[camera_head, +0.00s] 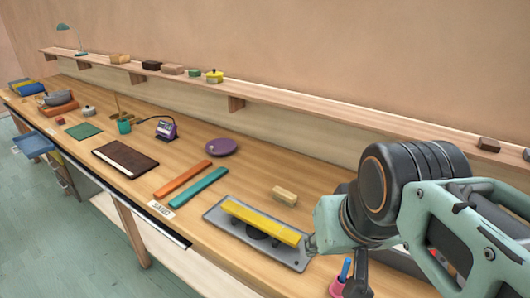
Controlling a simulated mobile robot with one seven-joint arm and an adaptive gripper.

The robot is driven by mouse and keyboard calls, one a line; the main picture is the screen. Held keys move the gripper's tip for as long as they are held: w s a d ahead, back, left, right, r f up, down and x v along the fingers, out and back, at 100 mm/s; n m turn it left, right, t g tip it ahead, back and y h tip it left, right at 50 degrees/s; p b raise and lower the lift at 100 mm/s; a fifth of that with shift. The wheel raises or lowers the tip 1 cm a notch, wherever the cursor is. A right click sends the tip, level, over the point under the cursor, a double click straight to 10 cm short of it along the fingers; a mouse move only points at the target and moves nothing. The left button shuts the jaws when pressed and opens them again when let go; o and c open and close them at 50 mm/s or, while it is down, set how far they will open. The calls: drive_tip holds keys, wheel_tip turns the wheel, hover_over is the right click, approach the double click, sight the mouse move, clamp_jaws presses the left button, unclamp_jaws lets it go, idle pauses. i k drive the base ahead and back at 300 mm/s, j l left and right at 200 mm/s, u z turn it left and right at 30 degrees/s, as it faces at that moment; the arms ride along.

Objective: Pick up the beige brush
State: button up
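A small beige block-shaped thing (285,196), which looks like the beige brush, lies on the wooden workbench (240,185) behind the grey tray. Nothing touches it. My arm comes in from the right and ends to the right of and nearer than the brush. The end of my gripper (357,275) shows only as a dark part below the arm, largely hidden by the arm's own links. I cannot tell whether its fingers are open or shut. I see nothing held in it.
A grey tray (215,215) with a yellow bar (262,222) lies in front of the brush. Teal (198,188) and orange (182,179) strips lie left, with a purple dish (221,147) behind. A blue-tipped thing (345,269) stands by my arm. A shelf (280,112) runs along the wall.

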sight(282, 194)
drive_tip(key=k, duration=0.75)
drive_tip(key=z, duration=0.35)
drive_tip(key=k+z, duration=0.15)
drive_tip(key=z, duration=0.2)
drive_tip(key=l+z, duration=0.1)
drive_tip(key=z, duration=0.2)
drive_tip(key=j+z, duration=0.15)
drive_tip(key=z, duration=0.95)
drive_tip(key=j, duration=3)
